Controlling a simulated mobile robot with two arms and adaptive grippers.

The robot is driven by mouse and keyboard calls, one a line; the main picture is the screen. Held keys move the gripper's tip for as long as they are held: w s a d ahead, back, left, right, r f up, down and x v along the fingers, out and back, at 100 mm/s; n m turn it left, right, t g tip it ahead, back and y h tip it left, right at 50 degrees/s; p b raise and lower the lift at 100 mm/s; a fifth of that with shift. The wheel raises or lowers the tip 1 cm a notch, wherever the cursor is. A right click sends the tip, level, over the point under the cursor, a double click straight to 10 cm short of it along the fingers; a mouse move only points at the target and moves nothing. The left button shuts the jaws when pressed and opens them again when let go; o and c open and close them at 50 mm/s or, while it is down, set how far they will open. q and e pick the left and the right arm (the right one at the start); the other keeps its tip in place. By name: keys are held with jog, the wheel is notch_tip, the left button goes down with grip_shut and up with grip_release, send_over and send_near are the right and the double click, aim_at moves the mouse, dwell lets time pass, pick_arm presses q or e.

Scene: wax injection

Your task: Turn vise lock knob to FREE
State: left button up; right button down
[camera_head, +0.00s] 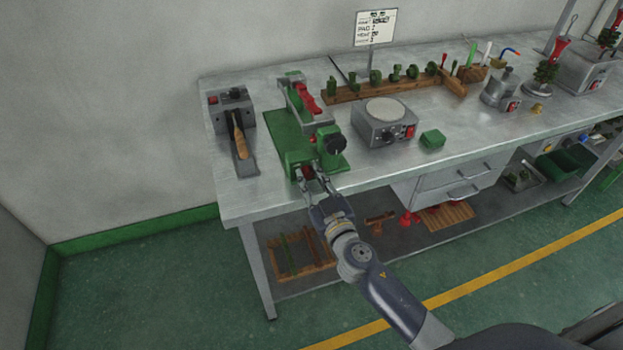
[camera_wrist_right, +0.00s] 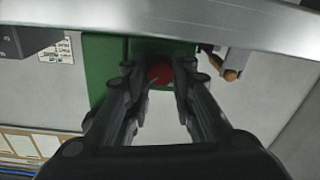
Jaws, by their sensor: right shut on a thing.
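The green vise machine (camera_head: 284,130) stands on the workbench, with a black knob (camera_head: 336,144) on its right side. A small red knob (camera_head: 309,172) is at its front end, by the bench's front edge. My right gripper (camera_head: 314,180) reaches up from below and is shut on this red knob. In the right wrist view the red knob (camera_wrist_right: 160,71) sits between the fingers (camera_wrist_right: 160,80), against the green body. Any lock marking is too small or hidden to read. My left gripper is not in view.
Left of the vise is a grey device with a wooden-handled tool (camera_head: 239,143). To the right are a grey hot plate (camera_head: 384,121) and a green block (camera_head: 432,139). A wooden rack (camera_head: 350,96) with several green pieces stands behind. The workbench (camera_head: 375,167) has a lower shelf.

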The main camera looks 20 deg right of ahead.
jog(key=shift+n, duration=0.4)
jog(key=n, duration=0.3)
jog(key=shift+r+n, duration=0.1)
jog(key=shift+n, duration=0.3)
jog(key=n, duration=0.4)
jog(key=shift+a+p, duration=0.1)
jog(key=shift+p, duration=0.25)
jog(key=n, duration=0.4)
jog(key=shift+n+h, duration=0.3)
jog(key=shift+n, duration=0.1)
jog(key=n, duration=0.3)
jog(key=shift+a+n+g+p, duration=0.1)
jog(key=shift+n+g+p, duration=0.2)
jog(key=shift+n+p, duration=0.1)
jog(key=c, duration=1.3)
grip_release()
jog(key=shift+c, duration=0.2)
jog(key=shift+f, duration=0.2)
